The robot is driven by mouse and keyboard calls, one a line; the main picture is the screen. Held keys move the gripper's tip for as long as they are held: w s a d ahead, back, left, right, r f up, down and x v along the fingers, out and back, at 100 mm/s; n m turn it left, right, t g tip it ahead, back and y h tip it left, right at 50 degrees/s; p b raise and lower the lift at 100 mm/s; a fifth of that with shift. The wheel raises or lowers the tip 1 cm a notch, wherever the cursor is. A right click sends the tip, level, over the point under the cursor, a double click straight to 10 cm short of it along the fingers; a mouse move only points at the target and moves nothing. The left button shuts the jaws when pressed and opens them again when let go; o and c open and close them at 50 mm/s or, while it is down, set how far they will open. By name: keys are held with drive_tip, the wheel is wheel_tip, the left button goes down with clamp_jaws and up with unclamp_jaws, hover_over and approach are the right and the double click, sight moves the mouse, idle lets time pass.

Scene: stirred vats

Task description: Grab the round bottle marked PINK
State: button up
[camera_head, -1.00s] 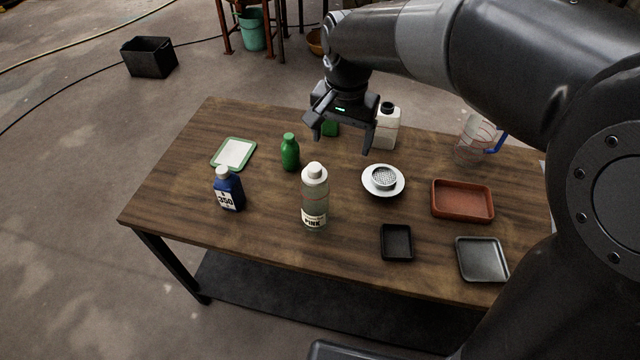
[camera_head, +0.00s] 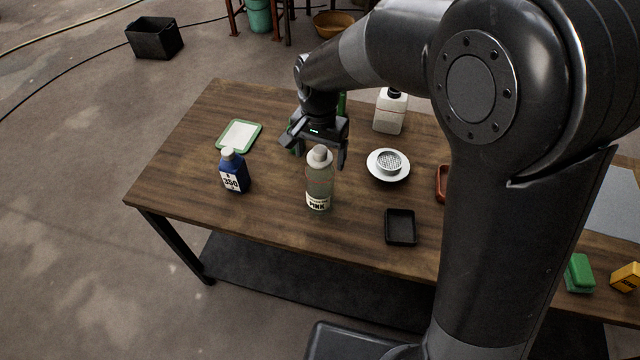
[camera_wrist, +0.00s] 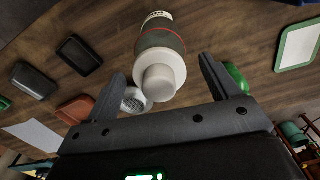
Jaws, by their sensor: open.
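The round bottle marked PINK (camera_head: 319,188) stands upright on the wooden table, with a white cap, a clear greenish body and a white label. In the wrist view the bottle (camera_wrist: 160,60) appears cap first, between and beyond the two fingers. My gripper (camera_head: 314,150) is open and empty, just behind and above the bottle's cap in the head view. Its fingers also show in the wrist view (camera_wrist: 162,80), one on each side of the cap. I cannot tell whether either finger touches the bottle. The green bottle behind is mostly hidden by my gripper in the head view.
A blue bottle marked 350 (camera_head: 233,172) stands to the left, near a green-rimmed tray (camera_head: 257,136). A white dish with a strainer (camera_head: 373,172) and a black tray (camera_head: 389,228) lie right. A white jug (camera_head: 389,112) stands behind. The table's front left is clear.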

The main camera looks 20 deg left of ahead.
wheel_tip(320, 180, down, 2)
drive_tip(key=shift+f, duration=0.15)
drive_tip(key=c, duration=1.7)
drive_tip(key=shift+c, duration=0.2)
